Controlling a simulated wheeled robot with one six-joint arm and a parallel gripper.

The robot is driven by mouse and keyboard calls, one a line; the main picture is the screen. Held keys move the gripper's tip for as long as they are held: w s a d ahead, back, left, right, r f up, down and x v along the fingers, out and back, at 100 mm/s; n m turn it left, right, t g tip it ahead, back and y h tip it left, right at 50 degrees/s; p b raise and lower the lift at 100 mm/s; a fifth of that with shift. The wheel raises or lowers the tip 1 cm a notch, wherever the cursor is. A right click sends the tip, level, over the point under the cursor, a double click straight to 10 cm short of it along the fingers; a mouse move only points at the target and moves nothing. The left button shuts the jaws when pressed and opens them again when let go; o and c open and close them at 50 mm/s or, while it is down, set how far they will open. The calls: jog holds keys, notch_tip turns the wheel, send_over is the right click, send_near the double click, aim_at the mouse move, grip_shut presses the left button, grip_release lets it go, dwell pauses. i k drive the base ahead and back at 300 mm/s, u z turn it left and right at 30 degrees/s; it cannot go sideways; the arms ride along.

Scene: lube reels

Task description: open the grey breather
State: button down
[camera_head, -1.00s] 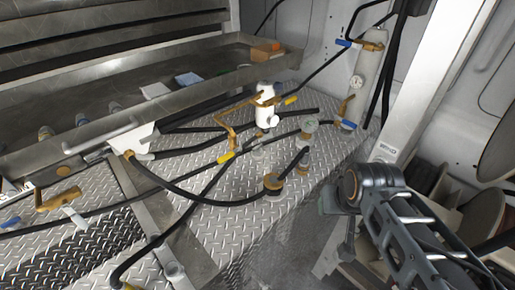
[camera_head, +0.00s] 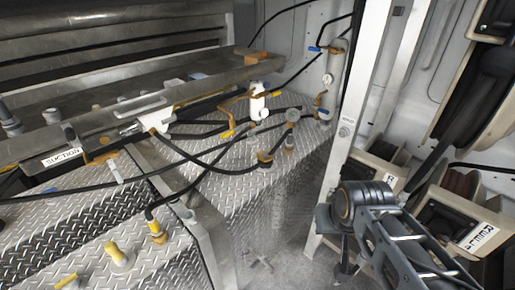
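I cannot pick out the grey breather with certainty. A small round grey fitting (camera_head: 293,115) stands on a short stem on the raised diamond-plate deck (camera_head: 228,180); it could be the breather or a gauge. My arm reaches in from the lower right, with a thick dark joint at its end. A narrow dark part below that joint looks like my gripper (camera_head: 345,266). It is to the right of the deck and well apart from the grey fitting. Its fingers are too small and dark to read.
A white filter (camera_head: 258,99) and brass-based hose fitting (camera_head: 265,159) stand on the deck, with black hoses across it. A pale upright post (camera_head: 352,120) stands behind my arm. Reels (camera_head: 455,185) are at right. Floor (camera_head: 262,265) shows between deck and arm.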

aim_at(252, 136)
jog(key=k, duration=0.1)
jog(key=z, duration=1.4)
jog(key=i, duration=1.15)
jog(key=u, duration=3)
jog(key=i, duration=0.5)
